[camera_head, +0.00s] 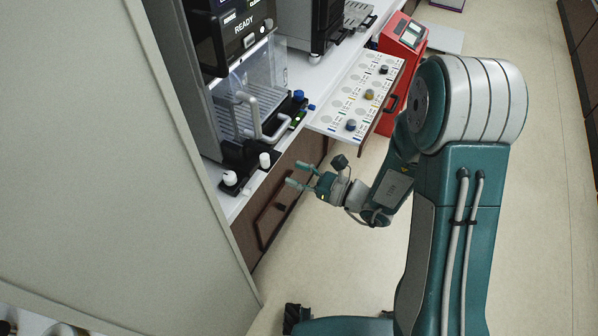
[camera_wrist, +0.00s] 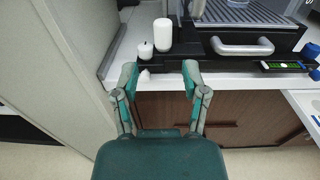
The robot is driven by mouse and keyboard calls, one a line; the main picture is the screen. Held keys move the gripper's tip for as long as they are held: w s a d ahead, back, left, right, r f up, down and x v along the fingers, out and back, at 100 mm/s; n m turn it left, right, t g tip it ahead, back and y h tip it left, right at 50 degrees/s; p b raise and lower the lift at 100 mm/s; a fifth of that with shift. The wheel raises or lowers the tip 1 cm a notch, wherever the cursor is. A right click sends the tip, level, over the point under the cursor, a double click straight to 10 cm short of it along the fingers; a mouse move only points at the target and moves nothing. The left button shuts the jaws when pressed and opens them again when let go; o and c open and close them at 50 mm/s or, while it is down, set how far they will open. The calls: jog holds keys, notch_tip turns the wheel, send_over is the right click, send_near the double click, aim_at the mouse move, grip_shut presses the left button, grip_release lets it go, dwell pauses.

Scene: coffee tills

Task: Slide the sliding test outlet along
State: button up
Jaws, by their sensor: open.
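A black rail unit (camera_head: 243,172) sits at the counter's front edge below the machine. It carries two white knobs, a shorter one (camera_head: 230,178) and a taller one (camera_head: 265,160). They also show in the wrist view as a short knob (camera_wrist: 145,51) and a tall knob (camera_wrist: 163,34). I cannot tell for certain which part is the sliding test outlet. A grey bent handle (camera_wrist: 242,48) is to their right. My gripper (camera_head: 297,174) is open and empty in front of the counter edge. In the wrist view, its fingertips (camera_wrist: 159,72) point towards the knobs, apart from them.
A large grey panel (camera_head: 100,150) stands on the left. A white board with several knobs (camera_head: 355,95) juts from the counter to the right of the machine. A red device (camera_head: 402,45) stands beyond it. The brown drawer front (camera_head: 280,200) has a dark handle. Floor is clear on the right.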

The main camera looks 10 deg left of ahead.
aim_at(269, 162)
jog(key=x, duration=0.8)
jog(key=shift+w+f, duration=0.2)
jog(key=shift+w, duration=0.05)
grip_shut()
